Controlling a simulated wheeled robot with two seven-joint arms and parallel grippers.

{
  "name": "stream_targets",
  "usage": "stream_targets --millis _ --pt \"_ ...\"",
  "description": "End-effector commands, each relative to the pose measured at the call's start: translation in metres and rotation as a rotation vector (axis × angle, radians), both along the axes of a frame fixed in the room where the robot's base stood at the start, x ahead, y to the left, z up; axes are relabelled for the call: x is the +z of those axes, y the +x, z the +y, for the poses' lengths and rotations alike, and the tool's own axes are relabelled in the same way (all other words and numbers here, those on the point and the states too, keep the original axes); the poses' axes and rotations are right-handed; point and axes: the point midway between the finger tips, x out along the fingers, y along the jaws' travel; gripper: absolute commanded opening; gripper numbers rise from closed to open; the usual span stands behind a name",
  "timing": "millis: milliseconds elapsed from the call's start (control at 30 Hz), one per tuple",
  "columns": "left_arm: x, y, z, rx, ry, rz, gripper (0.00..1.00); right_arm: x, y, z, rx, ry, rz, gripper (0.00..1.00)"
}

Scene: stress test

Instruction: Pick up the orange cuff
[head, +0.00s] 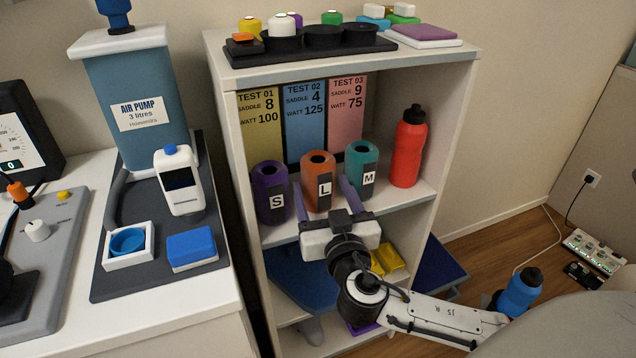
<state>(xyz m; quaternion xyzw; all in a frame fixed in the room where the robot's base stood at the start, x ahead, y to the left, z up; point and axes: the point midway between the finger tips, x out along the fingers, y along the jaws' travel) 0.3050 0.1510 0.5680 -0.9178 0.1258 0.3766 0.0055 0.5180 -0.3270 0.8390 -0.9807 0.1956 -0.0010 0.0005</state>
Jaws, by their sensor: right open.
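The orange cuff (317,165) is a rolled cylinder with a dark hole in its top and a white L label. It stands upright on the middle shelf, between the purple cuff (268,178) marked S and the teal cuff (361,158) marked M. My right gripper (321,188) is open, with its purple fingers pointing at the shelf. One finger shows on each side of the orange cuff's lower part. I cannot tell whether the fingers touch it or how deep they reach. My left gripper is not in view.
A red bottle (407,147) stands right of the cuffs. Test cards (303,115) lean behind them. The white shelf unit (450,120) has side walls and a board above. Left is a counter with an air pump (140,85). A blue bottle (519,291) is at lower right.

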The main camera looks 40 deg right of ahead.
Motion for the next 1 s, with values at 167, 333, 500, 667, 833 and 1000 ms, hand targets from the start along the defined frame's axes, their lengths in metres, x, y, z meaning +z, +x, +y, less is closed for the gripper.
stream_targets --millis 167,333,500,667,833,1000 --pt "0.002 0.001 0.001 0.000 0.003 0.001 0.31 0.004 0.019 -0.011 -0.001 -0.006 -0.001 0.65" --pt "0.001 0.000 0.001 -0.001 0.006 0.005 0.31 0.002 0.041 -0.020 0.001 -0.004 0.002 0.65" --pt "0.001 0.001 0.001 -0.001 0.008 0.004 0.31 0.000 0.048 -0.023 0.001 -0.001 0.003 0.65" --pt "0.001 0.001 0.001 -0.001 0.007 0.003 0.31 0.000 0.048 -0.023 0.001 -0.001 0.004 0.65" --pt "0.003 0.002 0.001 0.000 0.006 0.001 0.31 0.000 0.047 -0.023 0.001 -0.001 0.004 0.36" --pt "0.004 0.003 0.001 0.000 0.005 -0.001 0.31 0.001 0.047 -0.023 0.001 -0.001 0.001 0.29"
